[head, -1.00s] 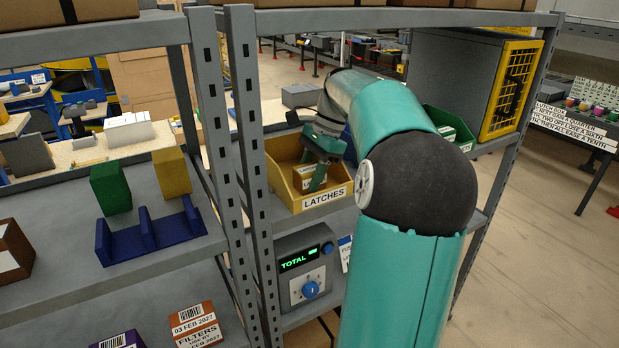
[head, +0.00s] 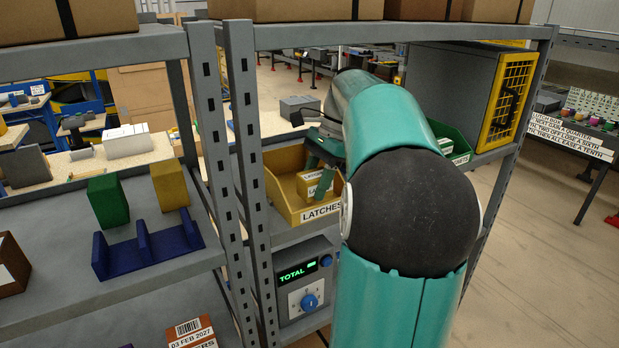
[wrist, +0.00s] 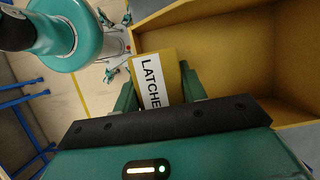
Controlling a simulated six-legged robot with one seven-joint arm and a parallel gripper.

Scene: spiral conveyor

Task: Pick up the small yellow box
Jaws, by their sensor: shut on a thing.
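The small yellow box (wrist: 170,72) sits between the two fingers of my gripper (wrist: 158,92) in the wrist view. Its white label reading LATCHES faces the camera, partly cut off by the gripper body. In the head view the small yellow box (head: 325,187) shows inside or just above the yellow bin (head: 290,207), which is labelled LATCHES. My gripper (head: 318,168) is shut on it from above, with the fingers partly hidden by the arm. I cannot tell whether the box touches the bin floor.
The bin's empty interior (wrist: 225,60) lies right of the box in the wrist view. A shelf post (head: 243,130) stands close left of the bin. A green bin (head: 452,146) and a grey cabinet with yellow mesh door (head: 507,95) are to the right. A display unit (head: 305,282) is below.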

